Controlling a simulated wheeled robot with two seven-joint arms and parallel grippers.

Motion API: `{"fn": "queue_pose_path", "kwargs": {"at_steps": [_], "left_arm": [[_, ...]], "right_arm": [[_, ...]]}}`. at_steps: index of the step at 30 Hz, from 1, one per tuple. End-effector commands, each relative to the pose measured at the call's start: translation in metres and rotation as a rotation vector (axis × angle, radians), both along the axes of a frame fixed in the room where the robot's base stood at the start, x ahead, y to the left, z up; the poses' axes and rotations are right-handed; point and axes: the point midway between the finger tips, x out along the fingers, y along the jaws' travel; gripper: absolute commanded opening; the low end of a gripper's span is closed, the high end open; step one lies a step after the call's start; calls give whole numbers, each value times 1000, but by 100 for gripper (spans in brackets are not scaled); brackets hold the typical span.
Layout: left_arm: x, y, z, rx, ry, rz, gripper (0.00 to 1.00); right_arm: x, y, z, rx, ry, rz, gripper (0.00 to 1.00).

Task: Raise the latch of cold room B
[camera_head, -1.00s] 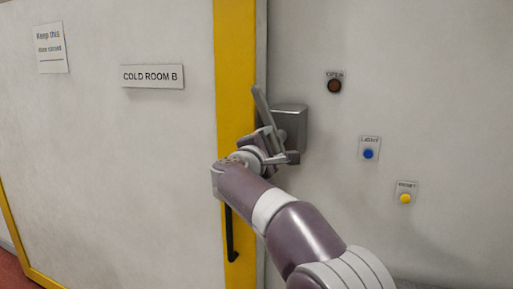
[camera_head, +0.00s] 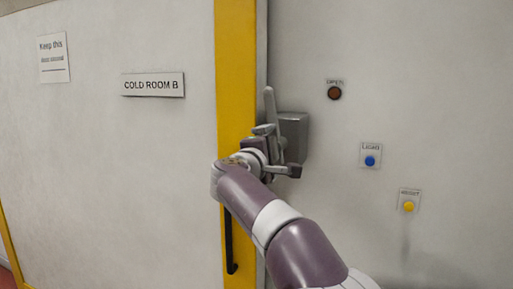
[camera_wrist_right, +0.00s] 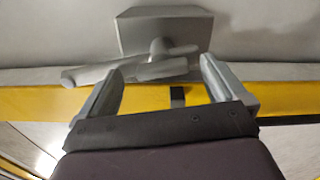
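The latch of cold room B is a grey lever (camera_head: 270,103) on a grey box (camera_head: 294,136) at the yellow door edge. The lever points up, nearly upright. My right gripper (camera_head: 275,150) is at the latch, in front of its lower part. In the right wrist view, the open gripper (camera_wrist_right: 161,67) has its fingers apart, with the lever (camera_wrist_right: 92,74) lying across just beyond the fingertips and running out past the left finger. The box (camera_wrist_right: 165,30) is behind it. I cannot tell whether a finger touches the lever. My left gripper is out of view.
The white door carries a "COLD ROOM B" sign (camera_head: 153,84) and a paper notice (camera_head: 54,58). A black handle (camera_head: 230,242) is on the yellow frame (camera_head: 235,60) below my wrist. Brown (camera_head: 334,93), blue (camera_head: 370,161) and yellow (camera_head: 408,207) buttons are on the wall at right.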

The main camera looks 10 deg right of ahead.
Motion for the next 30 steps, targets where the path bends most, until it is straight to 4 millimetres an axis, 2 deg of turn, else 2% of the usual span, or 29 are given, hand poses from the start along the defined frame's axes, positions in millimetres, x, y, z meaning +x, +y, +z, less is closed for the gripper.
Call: {"fn": "queue_pose_path", "kwargs": {"at_steps": [5,10,15,26,30], "left_arm": [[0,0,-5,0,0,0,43],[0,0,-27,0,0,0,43],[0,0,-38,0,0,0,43],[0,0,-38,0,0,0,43],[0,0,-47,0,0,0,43]], "right_arm": [[-3,2,-3,-1,1,0,98],[-21,15,-7,0,-1,1,98],[-37,26,-5,0,0,2,98],[-42,28,-1,-1,2,-1,98],[-55,38,-4,-1,2,3,98]]}}
